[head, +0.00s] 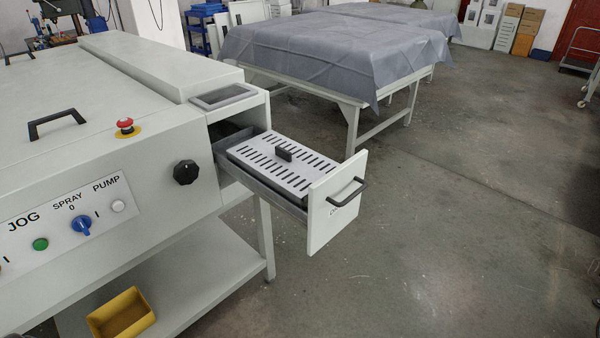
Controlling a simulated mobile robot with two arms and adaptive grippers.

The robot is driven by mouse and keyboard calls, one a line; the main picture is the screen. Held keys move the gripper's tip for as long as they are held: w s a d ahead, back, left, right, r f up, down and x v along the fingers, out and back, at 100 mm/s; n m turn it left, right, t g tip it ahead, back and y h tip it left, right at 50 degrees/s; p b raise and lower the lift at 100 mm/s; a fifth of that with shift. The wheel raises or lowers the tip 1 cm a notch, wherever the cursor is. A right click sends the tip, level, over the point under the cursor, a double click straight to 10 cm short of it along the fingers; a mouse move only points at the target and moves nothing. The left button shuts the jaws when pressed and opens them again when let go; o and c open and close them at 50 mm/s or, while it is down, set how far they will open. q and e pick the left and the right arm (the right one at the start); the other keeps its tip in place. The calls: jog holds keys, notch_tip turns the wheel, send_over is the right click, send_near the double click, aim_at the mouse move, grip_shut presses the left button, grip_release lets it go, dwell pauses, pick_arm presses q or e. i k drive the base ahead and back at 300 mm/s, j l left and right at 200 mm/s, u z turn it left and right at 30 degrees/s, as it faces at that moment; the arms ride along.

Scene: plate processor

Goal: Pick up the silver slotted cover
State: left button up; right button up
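The silver slotted cover (268,172) lies flat in the pulled-out drawer (334,213) of the plate processor. It has rows of dark slots and a small black block-shaped grip (283,154) standing up near its middle. The drawer's front panel carries a black bar handle (347,193) and faces right. Neither of my grippers shows in the head view. What lies under the cover is hidden.
The processor body (120,100) fills the left, with a red emergency button (125,125) and black knob (186,172). A yellow bin (121,315) sits on its lower shelf. A cloth-covered table (330,45) stands behind. Floor right of the drawer is clear.

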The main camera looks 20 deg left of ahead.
aim_at(288, 167)
jog(key=j+z, duration=0.45)
jog(key=j, duration=0.8)
